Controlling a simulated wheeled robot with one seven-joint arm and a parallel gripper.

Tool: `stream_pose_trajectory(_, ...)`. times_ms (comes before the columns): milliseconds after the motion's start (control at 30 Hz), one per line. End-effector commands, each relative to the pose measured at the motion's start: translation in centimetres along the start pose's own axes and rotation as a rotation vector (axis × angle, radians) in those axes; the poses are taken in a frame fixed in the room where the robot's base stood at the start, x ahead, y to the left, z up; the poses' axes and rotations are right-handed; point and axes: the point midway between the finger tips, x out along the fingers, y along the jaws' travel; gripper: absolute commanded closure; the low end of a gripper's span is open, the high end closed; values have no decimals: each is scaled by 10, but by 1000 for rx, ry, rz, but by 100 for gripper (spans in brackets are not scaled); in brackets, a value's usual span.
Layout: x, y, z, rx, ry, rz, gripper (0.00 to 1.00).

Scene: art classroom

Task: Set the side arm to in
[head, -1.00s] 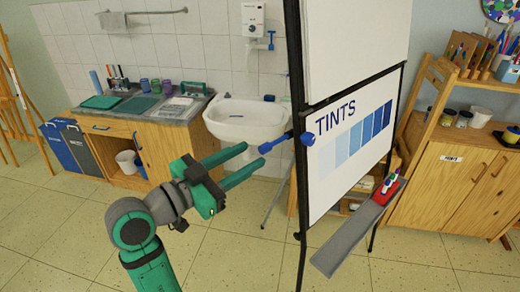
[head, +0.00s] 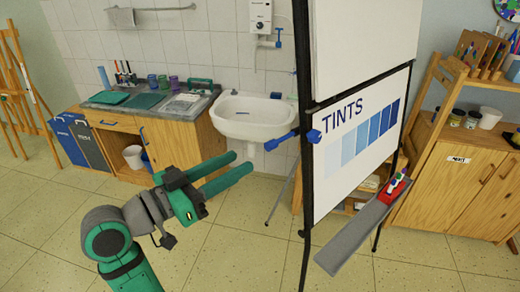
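The flip chart stand (head: 304,190) carries a side arm (head: 284,139), a short rod with a blue tip and a blue knob (head: 314,136) at the black post. My gripper (head: 241,162) is left of the side arm's tip and a little lower in the picture. Its two green fingers point right towards the side arm, with a gap between them. They are empty and appear apart from the arm.
A white sink (head: 250,125) is on the wall behind. A grey ledge (head: 350,241) with a red marker holder (head: 393,189) juts from the stand's lower front. A wooden cabinet (head: 455,192) stands at right. The tiled floor (head: 230,245) in front is clear.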

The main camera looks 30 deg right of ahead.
Motion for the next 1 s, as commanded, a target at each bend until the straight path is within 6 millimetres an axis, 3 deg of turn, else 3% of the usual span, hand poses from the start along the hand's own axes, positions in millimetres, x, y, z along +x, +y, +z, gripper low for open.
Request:
stream_pose_trajectory(233,5,0,0,-83,0,2,63)
stream_pose_trajectory(700,81,0,0,-79,0,2,63)
stream_pose_trajectory(1000,101,-1,0,-79,1,-2,63)
